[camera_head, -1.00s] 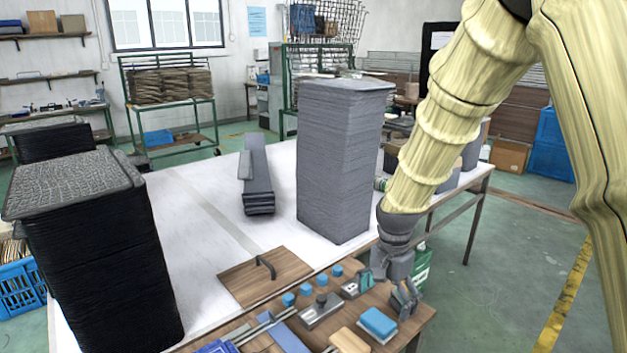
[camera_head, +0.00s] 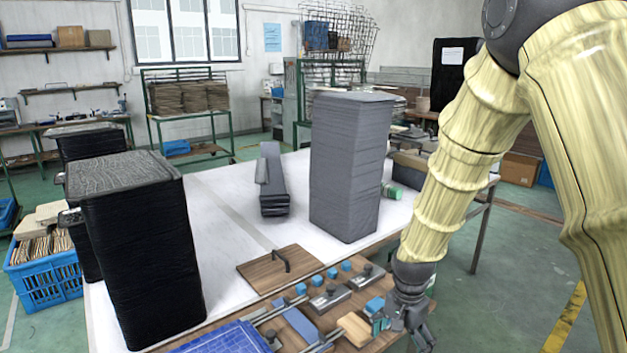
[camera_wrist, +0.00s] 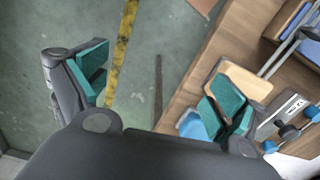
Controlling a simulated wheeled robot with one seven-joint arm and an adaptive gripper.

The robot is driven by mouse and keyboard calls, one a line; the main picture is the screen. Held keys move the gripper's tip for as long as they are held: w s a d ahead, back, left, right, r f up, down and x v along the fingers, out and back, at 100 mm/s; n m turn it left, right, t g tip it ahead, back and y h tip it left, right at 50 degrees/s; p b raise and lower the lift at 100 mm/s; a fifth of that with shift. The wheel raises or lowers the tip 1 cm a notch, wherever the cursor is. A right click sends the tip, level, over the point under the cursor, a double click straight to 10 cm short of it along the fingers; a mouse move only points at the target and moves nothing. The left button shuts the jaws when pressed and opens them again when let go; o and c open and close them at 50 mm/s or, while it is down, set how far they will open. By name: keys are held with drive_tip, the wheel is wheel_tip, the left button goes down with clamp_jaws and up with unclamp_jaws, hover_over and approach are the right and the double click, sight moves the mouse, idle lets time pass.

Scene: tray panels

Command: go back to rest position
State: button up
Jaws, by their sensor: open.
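My gripper (camera_head: 403,328) is low at the right front edge of the table in the head view, beside the wooden tool board. In the wrist view my gripper (camera_wrist: 160,92) has its two green-padded fingers wide apart with nothing between them. The gap looks down on the green floor with a yellow line, and the right finger overlaps the board's edge. The tan block (camera_head: 354,328) lies on the board just left of my gripper. My arm, in a cream sleeve, comes down from the upper right.
A tall grey stack (camera_head: 346,170) stands on the white table (camera_head: 215,210). A black stack (camera_head: 140,255) stands at its left. A wooden panel with a handle (camera_head: 262,272) lies in front. Small blue blocks and metal fixtures cover the board. Open floor (camera_head: 500,290) lies to the right.

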drive_tip(key=s+f+n, duration=0.2)
drive_tip(key=s+f, duration=0.5)
drive_tip(key=f, duration=0.6)
drive_tip(key=s+d+f+n, duration=0.1)
drive_tip(key=s+f+n, duration=0.1)
drive_tip(key=s+f, duration=0.3)
drive_tip(key=s+f+n, duration=0.2)
drive_tip(key=s+f, duration=0.4)
drive_tip(key=s, duration=0.7)
drive_tip(key=s+d+f+n, duration=0.1)
drive_tip(key=s+f+n, duration=0.1)
drive_tip(key=s+f, duration=0.3)
drive_tip(key=s, duration=0.4)
drive_tip(key=shift+s+d+f+n+p, duration=0.15)
drive_tip(key=shift+d+f+n+p, duration=0.15)
drive_tip(key=shift+d+n, duration=0.1)
